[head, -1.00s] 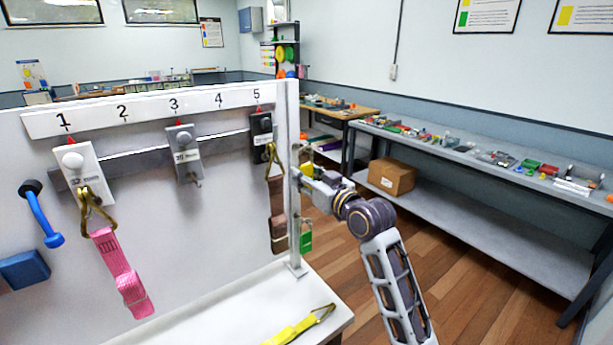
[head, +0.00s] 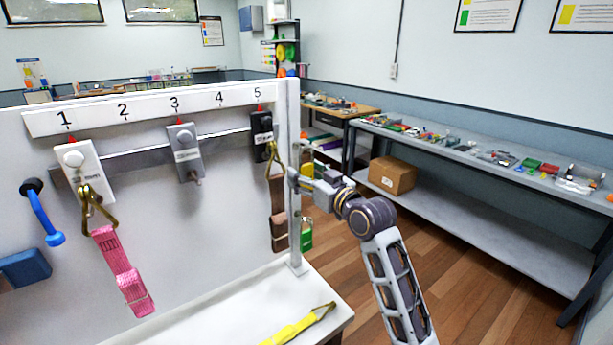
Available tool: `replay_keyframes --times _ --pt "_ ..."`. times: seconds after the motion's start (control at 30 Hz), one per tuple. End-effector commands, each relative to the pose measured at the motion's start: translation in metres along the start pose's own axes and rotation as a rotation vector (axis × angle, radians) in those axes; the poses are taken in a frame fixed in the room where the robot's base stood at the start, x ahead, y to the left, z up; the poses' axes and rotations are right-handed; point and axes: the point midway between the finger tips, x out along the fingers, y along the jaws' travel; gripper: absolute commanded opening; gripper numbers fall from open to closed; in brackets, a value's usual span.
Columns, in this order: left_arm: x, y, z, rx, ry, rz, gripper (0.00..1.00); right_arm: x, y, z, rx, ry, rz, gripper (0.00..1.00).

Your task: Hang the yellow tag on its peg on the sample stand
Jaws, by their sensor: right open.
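A green tag (head: 306,236) hangs lower at the post's right side. My right gripper (head: 293,178) is open, in front of the post at the yellow tag's height. My left gripper is out of view.
A white board carries numbered hooks with a pink strap (head: 122,272) and a brown strap (head: 278,215). A yellow strap (head: 300,325) with a brass hook lies on the white ledge (head: 240,300). A cardboard box (head: 392,175) sits on the shelf behind my right arm.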

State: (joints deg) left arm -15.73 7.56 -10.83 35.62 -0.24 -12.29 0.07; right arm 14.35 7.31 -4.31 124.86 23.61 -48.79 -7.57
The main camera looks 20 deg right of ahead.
Motion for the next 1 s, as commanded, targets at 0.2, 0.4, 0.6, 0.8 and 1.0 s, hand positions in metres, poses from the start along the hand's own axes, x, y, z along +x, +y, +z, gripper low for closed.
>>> replay_keyframes --times 0.2,0.4,0.6,0.8,1.0 --pt "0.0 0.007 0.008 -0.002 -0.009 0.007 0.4 -0.004 0.0 0.0 0.0 0.0 0.0 0.59" --pt "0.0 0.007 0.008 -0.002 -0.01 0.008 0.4 -0.017 0.0 0.001 0.001 0.0 0.0 0.59" --pt "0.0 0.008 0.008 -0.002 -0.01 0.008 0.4 -0.037 0.0 0.001 -0.001 -0.001 0.001 0.59" --pt "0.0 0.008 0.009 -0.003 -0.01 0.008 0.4 -0.059 0.0 0.001 0.0 -0.001 0.0 0.59" --pt "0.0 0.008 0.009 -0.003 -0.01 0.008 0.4 -0.078 0.001 0.001 -0.001 -0.002 0.001 0.59"
